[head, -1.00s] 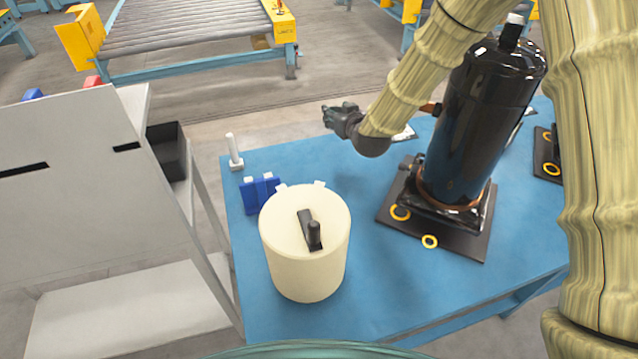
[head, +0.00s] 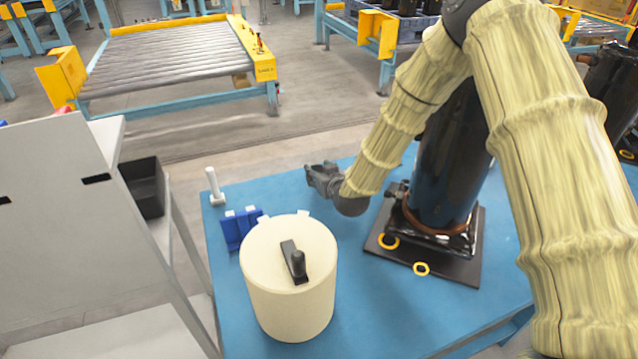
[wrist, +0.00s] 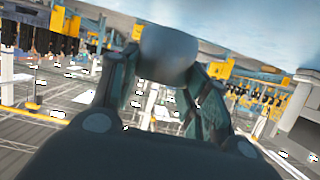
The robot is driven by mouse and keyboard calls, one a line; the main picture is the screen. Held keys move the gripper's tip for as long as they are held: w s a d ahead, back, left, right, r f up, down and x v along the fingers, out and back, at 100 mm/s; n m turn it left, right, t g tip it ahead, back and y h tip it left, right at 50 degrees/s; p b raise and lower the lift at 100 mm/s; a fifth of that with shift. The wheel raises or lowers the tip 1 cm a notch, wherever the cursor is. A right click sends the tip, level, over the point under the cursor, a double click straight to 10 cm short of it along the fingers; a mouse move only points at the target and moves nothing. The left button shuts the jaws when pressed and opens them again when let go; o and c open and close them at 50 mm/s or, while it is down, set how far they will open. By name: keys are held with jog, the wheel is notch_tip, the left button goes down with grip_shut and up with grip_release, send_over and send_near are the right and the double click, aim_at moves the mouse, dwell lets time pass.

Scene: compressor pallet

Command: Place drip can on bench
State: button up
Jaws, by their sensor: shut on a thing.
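My gripper (head: 318,178) shows in the head view above the far part of the blue bench (head: 395,300), behind the cream drum and left of the black compressor. In the wrist view my two fingers (wrist: 165,95) are closed around a smooth, grey, rounded thing (wrist: 168,52), which I take to be the drip can. It is held at the fingertips, and only its rounded side shows. In the head view I cannot make it out apart from the dark gripper.
A cream drum (head: 288,310) with a black handle stands on the bench. A black compressor (head: 445,150) stands on a dark plate to the right. A blue holder (head: 240,228) and a white post (head: 214,190) are at the left edge. The bench's front middle is clear.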

jog(key=shift+f, duration=1.95)
jog(key=shift+f, duration=0.2)
jog(key=o, duration=1.1)
jog(key=shift+r, duration=0.1)
